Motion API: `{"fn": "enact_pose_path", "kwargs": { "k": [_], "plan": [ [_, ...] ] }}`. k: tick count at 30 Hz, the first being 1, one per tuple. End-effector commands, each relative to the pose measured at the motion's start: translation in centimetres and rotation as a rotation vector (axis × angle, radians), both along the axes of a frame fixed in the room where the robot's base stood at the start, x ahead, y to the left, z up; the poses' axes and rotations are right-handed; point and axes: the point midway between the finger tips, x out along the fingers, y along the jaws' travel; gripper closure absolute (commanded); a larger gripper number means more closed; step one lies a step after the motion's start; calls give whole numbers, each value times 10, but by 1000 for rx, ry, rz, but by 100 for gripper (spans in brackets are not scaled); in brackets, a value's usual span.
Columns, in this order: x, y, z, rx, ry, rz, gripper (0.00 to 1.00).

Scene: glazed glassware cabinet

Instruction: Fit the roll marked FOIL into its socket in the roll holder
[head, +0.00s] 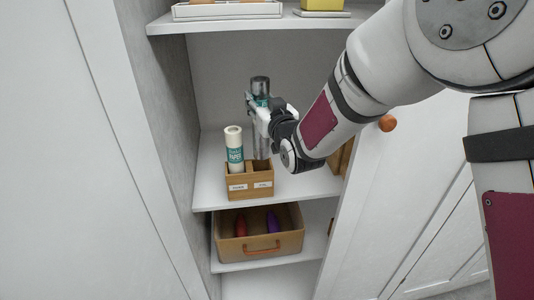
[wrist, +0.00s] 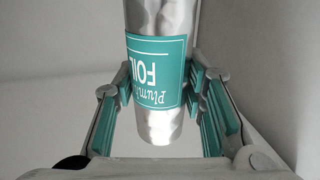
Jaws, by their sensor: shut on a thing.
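The FOIL roll (head: 260,86) is a shiny silver cylinder with a teal label. My gripper (head: 262,115) is shut on it and holds it roughly upright. In the wrist view the FOIL roll (wrist: 158,75) lies between the teal-padded fingers of my gripper (wrist: 160,110), its lettering upside down. The roll holder (head: 250,187) is a brown box with two labelled places at its front. The roll's lower part is over the holder's right side; I cannot tell whether its end is inside the socket. A white roll with a teal label (head: 234,150) stands in the left socket.
The holder stands on a white cabinet shelf (head: 207,192). A brown bin (head: 285,242) with red and purple items is on the shelf below. A tray (head: 225,12) and a yellow item (head: 322,4) are above. The cabinet's left wall is close to the holder.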

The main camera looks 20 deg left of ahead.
Motion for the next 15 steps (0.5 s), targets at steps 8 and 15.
{"fn": "enact_pose_path", "kwargs": {
  "k": [8,15],
  "plan": [
    [0,0,-67,-1,1,0,100],
    [1,0,-93,2,-4,-1,100]
  ]
}}
